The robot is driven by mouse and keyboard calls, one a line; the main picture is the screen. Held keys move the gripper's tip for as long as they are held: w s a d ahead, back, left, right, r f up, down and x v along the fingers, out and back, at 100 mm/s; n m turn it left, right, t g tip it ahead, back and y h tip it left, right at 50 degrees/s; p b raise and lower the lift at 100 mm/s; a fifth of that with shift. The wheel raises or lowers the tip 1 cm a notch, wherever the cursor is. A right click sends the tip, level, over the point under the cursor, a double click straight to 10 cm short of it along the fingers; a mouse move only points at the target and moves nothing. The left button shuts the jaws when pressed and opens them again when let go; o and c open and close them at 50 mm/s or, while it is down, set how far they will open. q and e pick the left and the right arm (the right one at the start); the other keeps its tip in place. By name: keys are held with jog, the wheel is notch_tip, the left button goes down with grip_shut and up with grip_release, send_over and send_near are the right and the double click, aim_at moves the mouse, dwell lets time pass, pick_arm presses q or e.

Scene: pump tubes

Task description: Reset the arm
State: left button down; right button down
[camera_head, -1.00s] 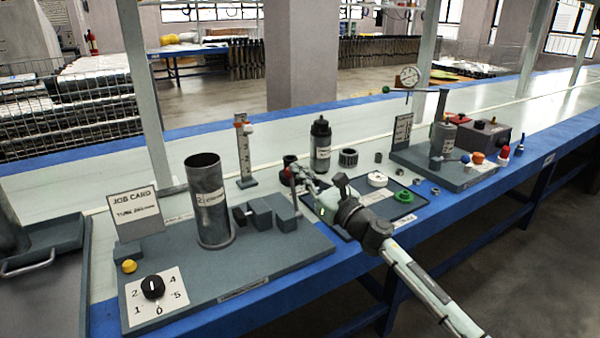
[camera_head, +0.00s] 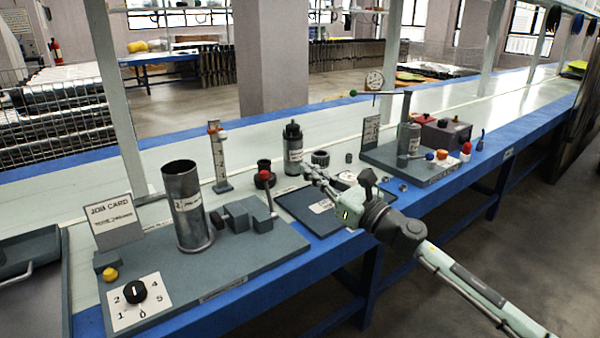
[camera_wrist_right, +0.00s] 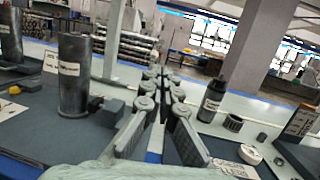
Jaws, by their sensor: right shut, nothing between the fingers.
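My right arm comes in from the lower right in the head view. Its gripper (camera_head: 310,174) is shut and empty, above the dark mat (camera_head: 296,203) at the bench's front side. In the right wrist view the slim fingers (camera_wrist_right: 160,76) lie together and point away over the bench, with nothing between them. A tall grey tube (camera_head: 187,208) stands upright on the left base plate (camera_head: 240,262), left of the gripper and apart from it. It also shows in the right wrist view (camera_wrist_right: 74,85). My left gripper is not in view.
A job card (camera_head: 111,219) and numbered dial (camera_head: 135,292) are at left. A gauge fixture (camera_head: 409,142) stands right. The floor in front is clear.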

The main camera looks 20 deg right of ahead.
jog(key=shift+s+r, duration=0.1)
jog(key=shift+s, duration=0.05)
dwell(0.3)
jog(key=s+d+f+m+g+h, duration=0.1)
jog(key=s+d+f+m+h, duration=0.25)
jog(key=f+m, duration=0.5)
jog(key=s+d+f+m+g+h, duration=0.25)
jog(key=f+m+h, duration=0.35)
jog(key=m, duration=0.4)
jog(key=s+d+f+m+g+h, duration=0.1)
jog(key=s+d+f+m+h, duration=0.25)
jog(key=f+m, duration=0.55)
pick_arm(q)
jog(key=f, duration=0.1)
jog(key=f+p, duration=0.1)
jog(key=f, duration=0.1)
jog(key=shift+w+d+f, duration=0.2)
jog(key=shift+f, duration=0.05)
pick_arm(e)
jog(key=s+a+f+m+g+y, duration=0.1)
jog(key=s+f+m+g, duration=0.4)
jog(key=s+f, duration=0.3)
jog(key=s+a+f+m+g, duration=0.1)
jog(key=s+f+m+g, duration=0.4)
jog(key=s, duration=1.2)
notch_tip(320, 180, down, 4)
jog(key=m, duration=0.3)
jog(key=shift+s+a+y, duration=0.2)
jog(key=shift+a+y, duration=0.2)
